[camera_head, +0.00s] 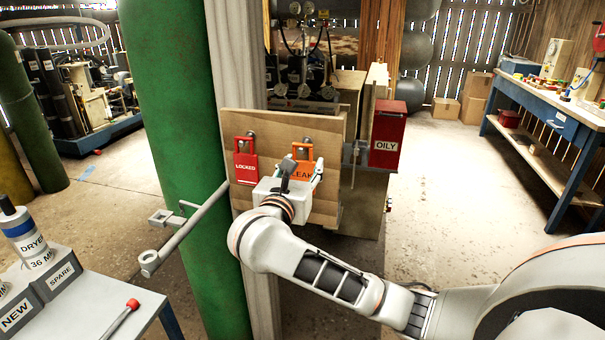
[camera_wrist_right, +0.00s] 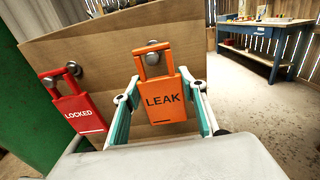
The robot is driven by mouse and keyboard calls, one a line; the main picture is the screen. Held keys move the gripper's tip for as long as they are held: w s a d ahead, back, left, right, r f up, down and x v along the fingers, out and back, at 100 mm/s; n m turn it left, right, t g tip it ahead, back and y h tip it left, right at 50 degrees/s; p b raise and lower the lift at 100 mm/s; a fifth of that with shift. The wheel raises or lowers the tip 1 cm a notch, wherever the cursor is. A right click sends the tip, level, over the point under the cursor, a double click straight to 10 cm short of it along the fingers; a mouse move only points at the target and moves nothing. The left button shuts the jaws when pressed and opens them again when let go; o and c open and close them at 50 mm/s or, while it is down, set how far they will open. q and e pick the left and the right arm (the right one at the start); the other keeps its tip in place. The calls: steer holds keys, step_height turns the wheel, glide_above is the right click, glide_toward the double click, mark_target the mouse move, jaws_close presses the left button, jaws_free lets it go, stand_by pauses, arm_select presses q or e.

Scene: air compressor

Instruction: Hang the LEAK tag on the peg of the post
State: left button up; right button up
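The orange LEAK tag (camera_wrist_right: 162,98) is a padlock-shaped plate with a loop on top; it also shows in the head view (camera_head: 303,168). It is upright in front of a plywood board (camera_wrist_right: 100,42). A round metal peg head (camera_wrist_right: 153,58) shows inside its loop. My right gripper (camera_wrist_right: 160,92) has its two teal-padded fingers on either side of the tag, with narrow gaps visible beside it, so it looks open. In the head view, my right gripper (camera_head: 303,175) covers the tag's lower part. My left gripper is not in view.
A red LOCKED tag (camera_head: 245,165) hangs on the board just left. A green cylinder (camera_head: 185,120) and pale post (camera_head: 238,70) stand left, with a grey bar (camera_head: 190,228) jutting out. A red OILY box (camera_head: 386,140) is right. A table (camera_head: 85,315) is front left.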

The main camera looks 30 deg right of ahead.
steer(key=c, duration=0.3)
steer(key=shift+r, duration=0.15)
steer(key=shift+r+p, duration=0.45)
steer(key=shift+r, duration=0.25)
steer(key=shift+s+a, duration=0.2)
steer(key=shift+a, duration=0.15)
steer(key=shift+p+v, duration=1.55)
steer(key=shift+v, duration=7.1)
steer(key=shift+s+d+f, duration=0.1)
